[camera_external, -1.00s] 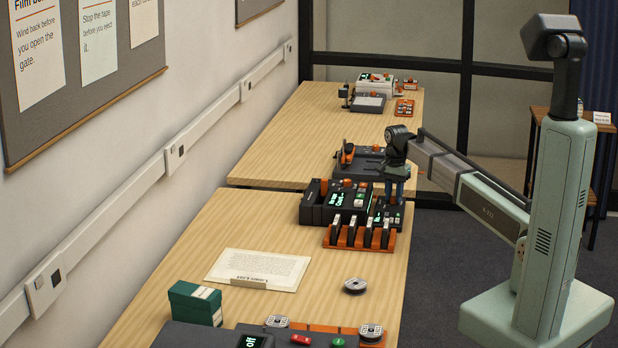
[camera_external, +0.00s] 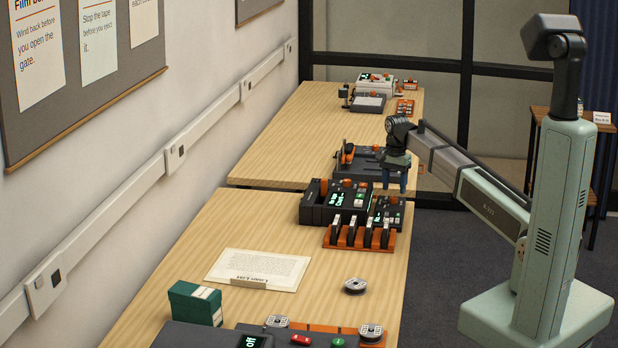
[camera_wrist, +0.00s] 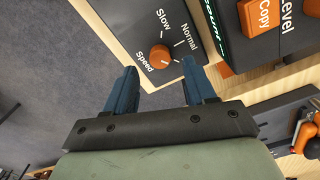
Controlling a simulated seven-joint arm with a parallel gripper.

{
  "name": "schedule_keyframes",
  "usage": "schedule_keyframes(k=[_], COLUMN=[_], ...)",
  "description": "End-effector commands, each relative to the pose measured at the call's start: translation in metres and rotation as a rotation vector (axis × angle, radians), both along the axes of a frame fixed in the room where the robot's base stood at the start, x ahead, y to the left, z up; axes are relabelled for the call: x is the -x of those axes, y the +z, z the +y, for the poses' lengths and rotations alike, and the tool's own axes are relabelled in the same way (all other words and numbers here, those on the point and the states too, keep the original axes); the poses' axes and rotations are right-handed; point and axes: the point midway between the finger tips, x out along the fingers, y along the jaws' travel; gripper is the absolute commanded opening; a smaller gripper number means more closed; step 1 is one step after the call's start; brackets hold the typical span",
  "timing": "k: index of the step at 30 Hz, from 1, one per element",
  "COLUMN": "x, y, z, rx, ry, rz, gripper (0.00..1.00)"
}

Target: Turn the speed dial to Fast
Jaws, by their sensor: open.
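The speed dial is a small round orange knob (camera_wrist: 159,54) on a dark panel (camera_wrist: 141,20) in the wrist view. White labels read "Speed", "Slow" and "Normal"; no "Fast" label shows, and a finger covers part of the panel edge. I cannot tell for sure which mark the knob points to. My gripper (camera_wrist: 158,68) is open and empty, its blue fingers apart, one on each side of the knob in the picture. In the external view my gripper (camera_external: 395,188) hangs above the right end of the dark devices, apart from them. The knob is not clear there.
A device with an orange "Copy" button (camera_wrist: 264,15) and a "Level" label stands beside the dial panel. An orange rack (camera_external: 359,237) with several dark cartridges sits in front. A second table (camera_external: 285,135) with more devices lies behind.

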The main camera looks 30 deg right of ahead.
Motion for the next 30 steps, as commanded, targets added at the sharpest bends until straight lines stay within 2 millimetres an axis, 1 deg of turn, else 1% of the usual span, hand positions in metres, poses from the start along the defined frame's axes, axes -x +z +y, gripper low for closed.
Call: schedule_keyframes(k=[1,9,15,21,30], x=[-0.001,-0.001,-0.001,0.000,0.000], y=[0.010,0.057,0.085,0.100,0.103], z=[0.000,0.000,0.000,0.000,0.000], rx=[0.000,0.000,0.000,0.000,0.000], ry=[0.000,0.000,0.000,0.000,0.000], rz=[-0.001,-0.001,-0.001,0.000,0.001], gripper=[0.55,0.55,0.55,0.55,0.55])
